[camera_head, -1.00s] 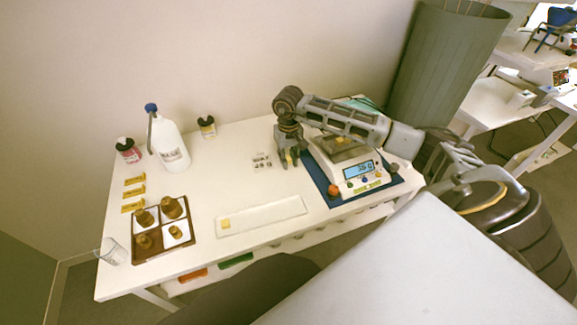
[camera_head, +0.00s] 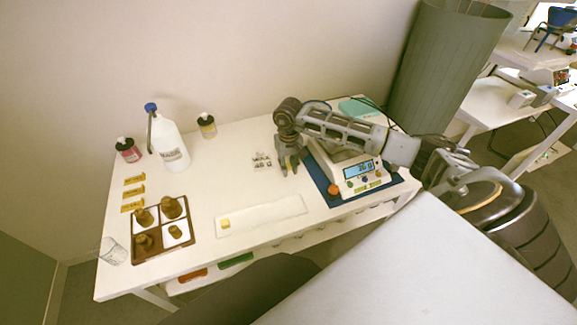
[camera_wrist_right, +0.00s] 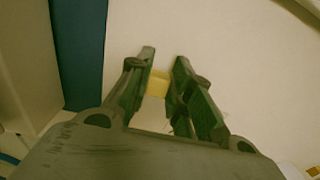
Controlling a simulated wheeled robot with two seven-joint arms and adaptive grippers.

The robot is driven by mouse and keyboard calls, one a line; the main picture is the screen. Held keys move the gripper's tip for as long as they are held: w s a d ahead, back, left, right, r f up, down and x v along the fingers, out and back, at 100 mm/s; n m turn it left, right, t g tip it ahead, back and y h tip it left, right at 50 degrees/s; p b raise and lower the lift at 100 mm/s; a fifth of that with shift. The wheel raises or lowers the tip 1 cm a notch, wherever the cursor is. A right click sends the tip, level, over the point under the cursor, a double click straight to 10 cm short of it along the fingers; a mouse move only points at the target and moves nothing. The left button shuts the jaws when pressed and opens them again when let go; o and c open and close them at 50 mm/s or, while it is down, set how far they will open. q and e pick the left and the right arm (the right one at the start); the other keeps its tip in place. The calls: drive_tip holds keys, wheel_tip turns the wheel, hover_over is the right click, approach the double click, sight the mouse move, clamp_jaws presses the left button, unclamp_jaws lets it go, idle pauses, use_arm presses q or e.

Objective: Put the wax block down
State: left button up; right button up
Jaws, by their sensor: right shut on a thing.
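My right gripper (camera_head: 289,166) is low over the white table, just left of the scale (camera_head: 362,180). In the right wrist view, its two fingers (camera_wrist_right: 160,88) are closed on a small yellow wax block (camera_wrist_right: 158,84). The head view does not show the held block clearly, and I cannot tell whether it touches the table. Another small yellow block (camera_head: 225,223) lies near the left end of the long white tray (camera_head: 265,214). My left gripper is not in view.
The scale stands on a blue mat (camera_head: 325,187), which also shows in the wrist view (camera_wrist_right: 78,50). A white jug (camera_head: 168,145) stands at the back. Table space between jug and white tray is clear.

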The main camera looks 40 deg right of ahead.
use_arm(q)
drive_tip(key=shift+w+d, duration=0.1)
use_arm(e)
drive_tip(key=o, duration=0.7)
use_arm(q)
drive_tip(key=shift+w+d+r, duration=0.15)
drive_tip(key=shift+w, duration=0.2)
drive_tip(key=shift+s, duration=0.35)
use_arm(e)
drive_tip(key=shift+r, duration=0.5)
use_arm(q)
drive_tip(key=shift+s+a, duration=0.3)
use_arm(e)
wheel_tip(320, 180, up, 11)
drive_tip(key=shift+o, duration=0.5)
drive_tip(key=shift+r, duration=0.1)
